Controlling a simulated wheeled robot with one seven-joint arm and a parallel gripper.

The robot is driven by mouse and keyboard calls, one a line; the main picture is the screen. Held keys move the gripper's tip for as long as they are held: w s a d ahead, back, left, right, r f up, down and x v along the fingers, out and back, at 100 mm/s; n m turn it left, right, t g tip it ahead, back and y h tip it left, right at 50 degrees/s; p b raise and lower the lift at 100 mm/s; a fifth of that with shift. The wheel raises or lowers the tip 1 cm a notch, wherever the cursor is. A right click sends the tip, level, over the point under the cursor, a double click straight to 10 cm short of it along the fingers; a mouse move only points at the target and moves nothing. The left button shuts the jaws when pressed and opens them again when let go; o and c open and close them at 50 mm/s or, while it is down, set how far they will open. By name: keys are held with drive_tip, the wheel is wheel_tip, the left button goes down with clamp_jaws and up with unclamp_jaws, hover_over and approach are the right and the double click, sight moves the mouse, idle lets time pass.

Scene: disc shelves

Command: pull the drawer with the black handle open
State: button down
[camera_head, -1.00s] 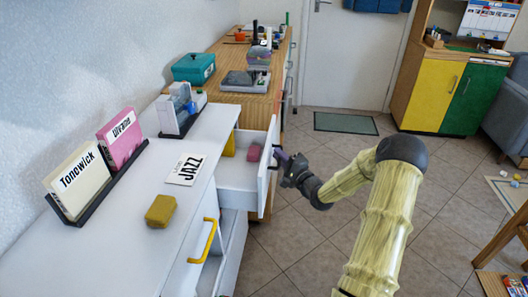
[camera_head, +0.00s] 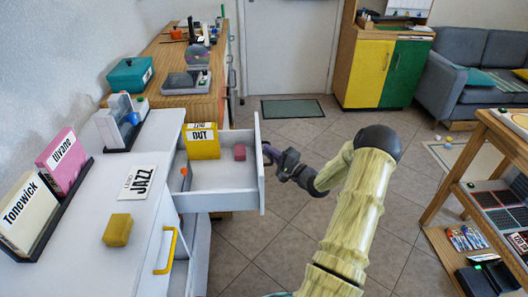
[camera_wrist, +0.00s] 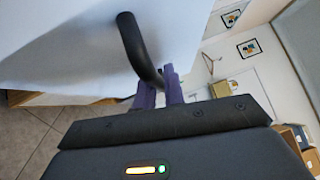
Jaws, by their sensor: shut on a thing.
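The white drawer (camera_head: 222,201) stands well out of the white cabinet in the head view. Inside it are a yellow box lettered "OUT" (camera_head: 202,142), a small pink block (camera_head: 239,152) and a small orange-tipped item (camera_head: 185,178). The black handle (camera_wrist: 138,45) shows in the wrist view as a curved bar on the white drawer front. My gripper (camera_head: 270,155) is at the front of the drawer. In the wrist view its purple fingers (camera_wrist: 160,92) are shut on one end of the handle.
A yellow handle (camera_head: 168,250) is on the cabinet front nearer me. The cabinet top holds a yellow sponge-like block (camera_head: 117,230), a "JAZZ" card (camera_head: 138,182) and upright sleeves in a rack (camera_head: 62,207). Tiled floor (camera_head: 320,215) is clear right of the drawer.

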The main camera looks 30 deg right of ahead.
drive_tip(key=shift+s+f, duration=0.1)
drive_tip(key=shift+f, duration=0.05)
drive_tip(key=c, duration=1.8)
unclamp_jaws()
drive_tip(key=shift+o, duration=0.2)
drive_tip(key=p+v, duration=0.1)
drive_tip(key=v, duration=1.6)
drive_tip(key=shift+s, duration=0.15)
drive_tip(key=shift+d, duration=0.15)
